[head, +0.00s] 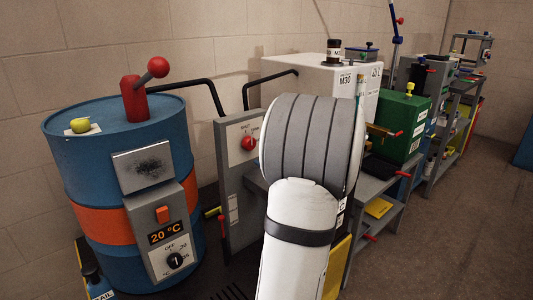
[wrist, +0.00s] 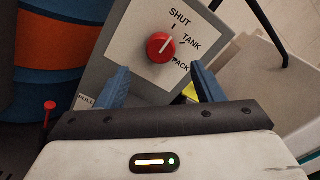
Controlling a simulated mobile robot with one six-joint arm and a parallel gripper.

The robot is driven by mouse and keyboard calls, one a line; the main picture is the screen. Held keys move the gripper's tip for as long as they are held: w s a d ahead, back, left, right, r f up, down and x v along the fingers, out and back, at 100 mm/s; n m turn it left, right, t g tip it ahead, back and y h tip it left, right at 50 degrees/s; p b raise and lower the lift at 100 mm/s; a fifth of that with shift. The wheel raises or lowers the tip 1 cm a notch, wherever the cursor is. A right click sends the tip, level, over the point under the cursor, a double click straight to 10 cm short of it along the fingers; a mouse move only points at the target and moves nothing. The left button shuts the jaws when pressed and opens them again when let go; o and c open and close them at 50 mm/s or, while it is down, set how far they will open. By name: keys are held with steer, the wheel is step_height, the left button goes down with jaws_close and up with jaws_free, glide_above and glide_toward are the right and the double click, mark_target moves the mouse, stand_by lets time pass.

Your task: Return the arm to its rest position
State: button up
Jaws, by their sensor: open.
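My arm fills the centre of the head view and hides my gripper there. In the wrist view my gripper (wrist: 160,85) shows two blue fingers standing apart, with nothing between them. Beyond the fingers is a grey and white panel with a red knob (wrist: 161,46) and the labels SHUT, TANK and PACK. The knob's white mark points up and right, between SHUT and TANK, seemingly nearer TANK. The knob also shows in the head view (head: 249,143), just left of my arm. The fingers look apart from the knob.
A white box (head: 310,75) and a green box (head: 403,125) stand behind my arm. Open floor (head: 440,240) lies at the right.

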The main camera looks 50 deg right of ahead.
stand_by(0.3)
steer(key=w+a+r+n+g+y+p, duration=0.2)
steer(key=a+n+y+p, duration=0.15)
steer(key=a, duration=0.55)
steer(key=w+a+r+n+g+y+p, duration=0.2)
steer(key=w+a+n+y, duration=0.15)
steer(key=a, duration=0.55)
steer(key=s+a+r+n+g+y+p, duration=0.1)
steer(key=s+a+n+g+p, duration=0.25)
steer(key=a, duration=0.45)
steer(key=s+a+r+n+g+y+p, duration=0.15)
steer(key=a+n+g, duration=0.3)
steer(key=a, duration=0.45)
steer(key=s+a+r+n+g+h+p, duration=0.1)
steer(key=s+a+r+n+h+p, duration=0.1)
steer(key=s+n, duration=0.5)
steer(key=s+a+r+n+g+h+p, duration=0.2)
steer(key=s+a+n+h+p, duration=0.2)
steer(key=s+n+h+p, duration=0.1)
steer(key=s+n+p, duration=0.1)
steer(key=n+p, duration=0.1)
steer(key=p, duration=0.1)
steer(key=shift+s+a+r+h, duration=0.2)
steer(key=shift+s+r+h, duration=0.05)
steer(key=shift+s+h, duration=0.15)
steer(key=shift+c, duration=0.2)
